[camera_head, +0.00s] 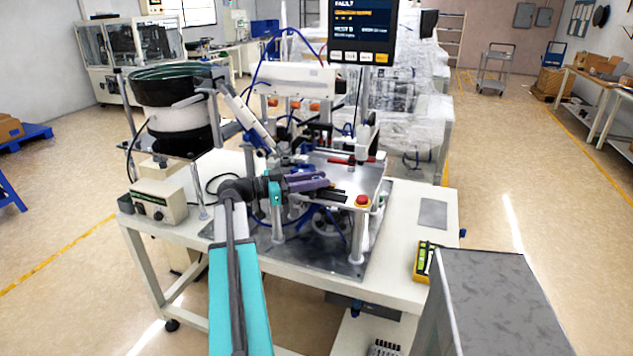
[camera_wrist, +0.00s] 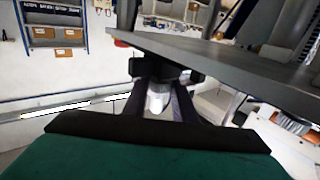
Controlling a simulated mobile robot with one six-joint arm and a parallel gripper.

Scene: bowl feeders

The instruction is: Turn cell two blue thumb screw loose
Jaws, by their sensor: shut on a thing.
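My gripper (camera_head: 342,196) reaches from the left to the cell's raised metal plate, close to its front edge. In the wrist view its two dark fingers lead to black pads (camera_wrist: 166,70) just under the edge of a grey plate (camera_wrist: 225,62). The pads are shut on a small part that they hide; I see no blue on it and cannot confirm it is the thumb screw. A pale, rounded piece (camera_wrist: 158,98) shows between the fingers, nearer the palm. I cannot pick out the blue thumb screw for certain in either view.
A red stop button (camera_head: 362,201) sits right of my gripper. A bowl feeder (camera_head: 180,118) stands at the left, with a control box (camera_head: 158,203) before it. A screen (camera_head: 362,28) rises behind. A yellow-edged device (camera_head: 424,262) lies on the table's right, where some tabletop is clear.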

